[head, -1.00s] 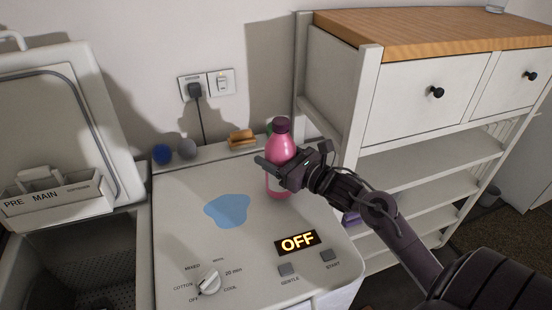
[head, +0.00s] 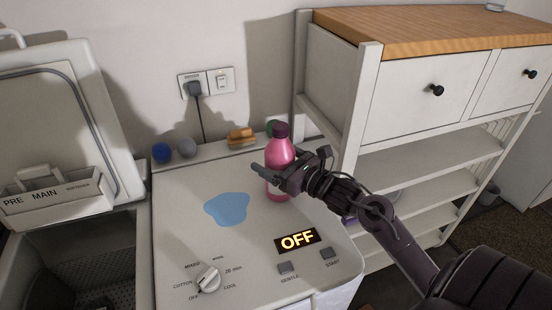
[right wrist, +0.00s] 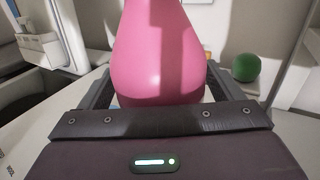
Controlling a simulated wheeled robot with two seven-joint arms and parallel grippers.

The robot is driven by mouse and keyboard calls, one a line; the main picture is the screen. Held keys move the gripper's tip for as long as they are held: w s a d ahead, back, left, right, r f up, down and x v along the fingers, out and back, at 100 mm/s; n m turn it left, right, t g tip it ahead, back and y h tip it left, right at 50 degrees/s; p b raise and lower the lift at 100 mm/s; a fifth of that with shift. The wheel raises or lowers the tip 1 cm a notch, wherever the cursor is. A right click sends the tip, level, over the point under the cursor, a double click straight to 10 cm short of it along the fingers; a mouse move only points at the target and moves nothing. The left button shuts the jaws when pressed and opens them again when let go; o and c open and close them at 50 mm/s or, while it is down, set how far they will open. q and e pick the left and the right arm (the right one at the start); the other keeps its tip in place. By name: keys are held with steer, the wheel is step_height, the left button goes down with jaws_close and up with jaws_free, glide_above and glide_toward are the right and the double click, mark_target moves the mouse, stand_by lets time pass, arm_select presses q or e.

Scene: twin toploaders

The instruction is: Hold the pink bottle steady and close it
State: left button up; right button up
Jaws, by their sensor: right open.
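The pink bottle (head: 280,152) stands upright on the right washer's lid, with a dark maroon cap (head: 281,130) on its top. I cannot tell how tightly the cap sits. My right gripper (head: 274,176) is open, at the height of the bottle's body, coming in from the right. In the right wrist view the pink bottle (right wrist: 160,60) stands between the two open fingers, close to the palm; its top is out of that picture. Its lower body is partly hidden by the gripper in the head view. My left gripper is not in view.
The washer lid (head: 180,215) has a flat blue patch (head: 228,208) left of the bottle. A white shelf unit (head: 400,110) stands right.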

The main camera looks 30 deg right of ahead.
steer(key=shift+r, duration=0.1)
steer(key=shift+r+p, duration=0.2)
steer(key=shift+p, duration=0.2)
steer(key=b+v, duration=0.3)
steer(key=v, duration=0.9)
steer(key=shift+f, duration=0.15)
